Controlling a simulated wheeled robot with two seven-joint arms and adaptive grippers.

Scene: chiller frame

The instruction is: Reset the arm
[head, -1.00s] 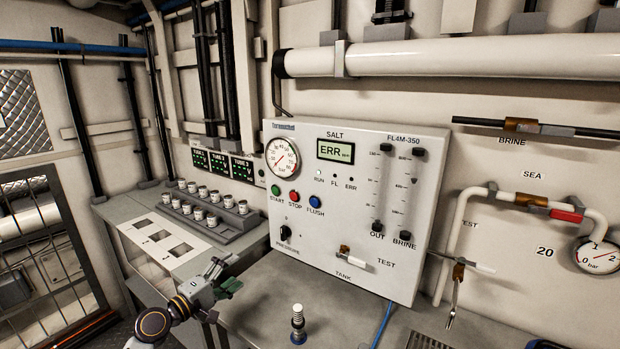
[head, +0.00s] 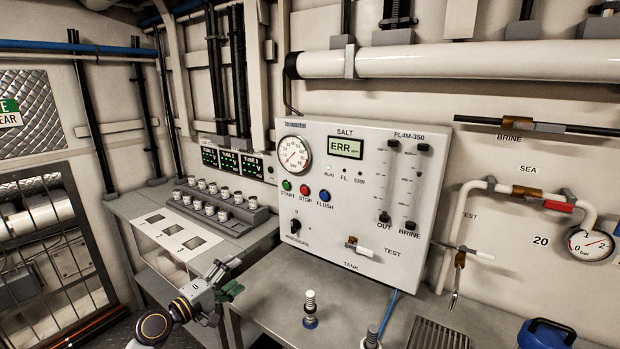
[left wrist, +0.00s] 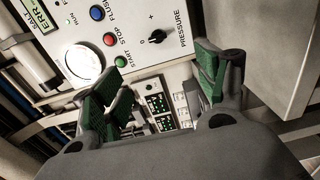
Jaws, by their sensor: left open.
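My left gripper (head: 226,281) is at the lower left in the head view, over the front edge of the grey bench, apart from the panel. In the left wrist view its two green-padded fingers (left wrist: 155,88) are spread wide with nothing between them. The white control panel (head: 360,200) stands on the bench to the right of the gripper. It carries a round gauge (head: 294,155), a display (head: 345,148) reading ERR, and green, red and blue buttons (head: 305,191). The panel also shows in the left wrist view (left wrist: 135,25). My right gripper is not in view.
A grey rack (head: 222,205) with several small jars is on the bench at the left. A white-topped spring post (head: 310,308) stands on the bench in front of the panel. A blue object (head: 546,333) is at the lower right. Pipes and a gauge (head: 590,244) line the right wall.

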